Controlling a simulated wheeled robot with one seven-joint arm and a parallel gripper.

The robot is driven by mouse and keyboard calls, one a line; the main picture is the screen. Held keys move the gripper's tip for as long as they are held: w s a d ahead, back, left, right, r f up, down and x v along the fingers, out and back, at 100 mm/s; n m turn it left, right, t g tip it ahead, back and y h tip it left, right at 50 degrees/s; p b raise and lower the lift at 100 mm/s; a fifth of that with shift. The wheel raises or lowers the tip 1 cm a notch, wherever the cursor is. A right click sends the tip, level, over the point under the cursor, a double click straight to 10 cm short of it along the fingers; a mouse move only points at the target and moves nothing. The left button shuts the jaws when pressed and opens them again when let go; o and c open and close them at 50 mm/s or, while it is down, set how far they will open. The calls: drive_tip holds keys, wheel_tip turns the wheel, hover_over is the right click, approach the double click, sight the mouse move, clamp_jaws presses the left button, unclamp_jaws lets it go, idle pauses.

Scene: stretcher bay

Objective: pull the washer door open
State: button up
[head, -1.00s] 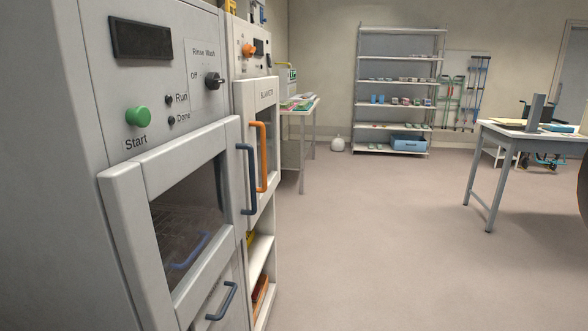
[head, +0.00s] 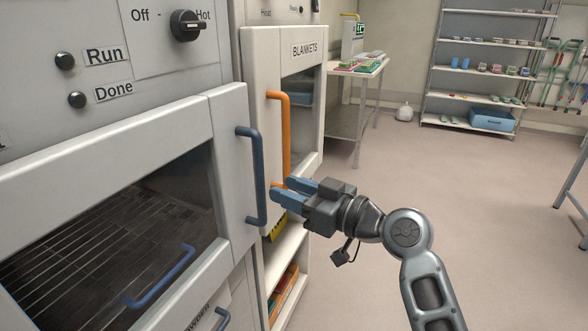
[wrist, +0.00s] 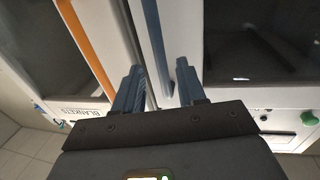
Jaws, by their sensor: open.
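The washer door (head: 228,150) is a pale panel with a dark window at the left of the head view, and it looks shut. Its vertical blue handle (head: 257,182) is on the right edge of the door. My gripper (head: 282,192) is open and empty, its blue fingers pointing at the handle from the right, slightly apart from it. In the wrist view the blue handle (wrist: 154,40) runs down toward the space between the two fingertips (wrist: 158,70). The handle is not clasped.
The blankets cabinet's orange handle (head: 286,135) is close behind my fingers, and it also shows in the wrist view (wrist: 85,45). A dial (head: 187,25) sits above the washer door. A lower drawer handle (head: 222,319) is below. The floor (head: 465,200) to the right is clear.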

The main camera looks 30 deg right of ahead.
sight(263, 179)
drive_tip(key=shift+p+x, duration=0.7)
drive_tip(key=shift+x, duration=3.15)
clamp_jaws()
